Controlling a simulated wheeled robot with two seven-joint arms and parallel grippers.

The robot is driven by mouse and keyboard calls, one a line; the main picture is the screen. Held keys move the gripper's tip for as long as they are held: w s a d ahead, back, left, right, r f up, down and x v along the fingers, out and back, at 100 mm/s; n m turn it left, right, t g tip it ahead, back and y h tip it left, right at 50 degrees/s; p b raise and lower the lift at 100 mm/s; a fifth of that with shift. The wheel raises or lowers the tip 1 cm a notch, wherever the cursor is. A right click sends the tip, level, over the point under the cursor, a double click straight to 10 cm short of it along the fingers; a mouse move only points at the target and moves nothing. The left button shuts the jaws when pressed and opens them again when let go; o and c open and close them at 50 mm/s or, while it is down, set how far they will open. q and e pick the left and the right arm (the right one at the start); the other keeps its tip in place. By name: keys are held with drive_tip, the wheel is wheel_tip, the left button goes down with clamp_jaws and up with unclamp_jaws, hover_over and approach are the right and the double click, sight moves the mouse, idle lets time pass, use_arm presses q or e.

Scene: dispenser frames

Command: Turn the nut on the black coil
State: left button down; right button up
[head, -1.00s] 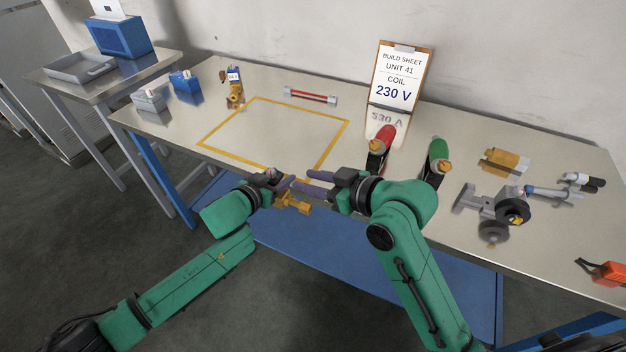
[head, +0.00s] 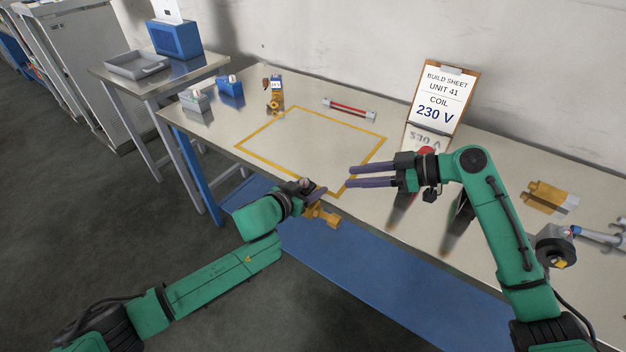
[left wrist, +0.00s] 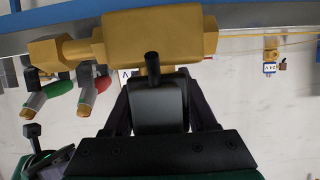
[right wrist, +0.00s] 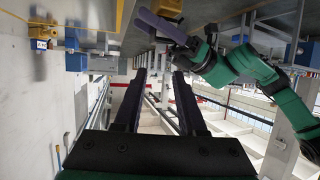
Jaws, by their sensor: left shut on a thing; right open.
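My left gripper (head: 312,197) is shut on a brass valve (head: 325,217) just off the table's front edge. In the left wrist view the brass valve (left wrist: 160,36) lies across the fingers, with a dark block, apparently the black coil (left wrist: 158,105), and a short dark post close in front. I cannot make out the nut. My right gripper (head: 348,177) is open and empty above the table, to the right of the left gripper and apart from it. In the right wrist view its fingers (right wrist: 160,78) have nothing between them.
A yellow outline (head: 262,158) marks a bare area of the table. A red-barred part (head: 348,109), a labelled coil on brass (head: 275,95) and blue (head: 230,88) and grey (head: 194,100) blocks stand behind. The build sheet (head: 440,100) reads 230 V. My right arm hides part of the right side.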

sight(306, 181)
drive_tip(key=x, duration=1.2)
drive_tip(key=shift+s+a+r, duration=0.15)
drive_tip(key=shift+r, duration=0.05)
clamp_jaws()
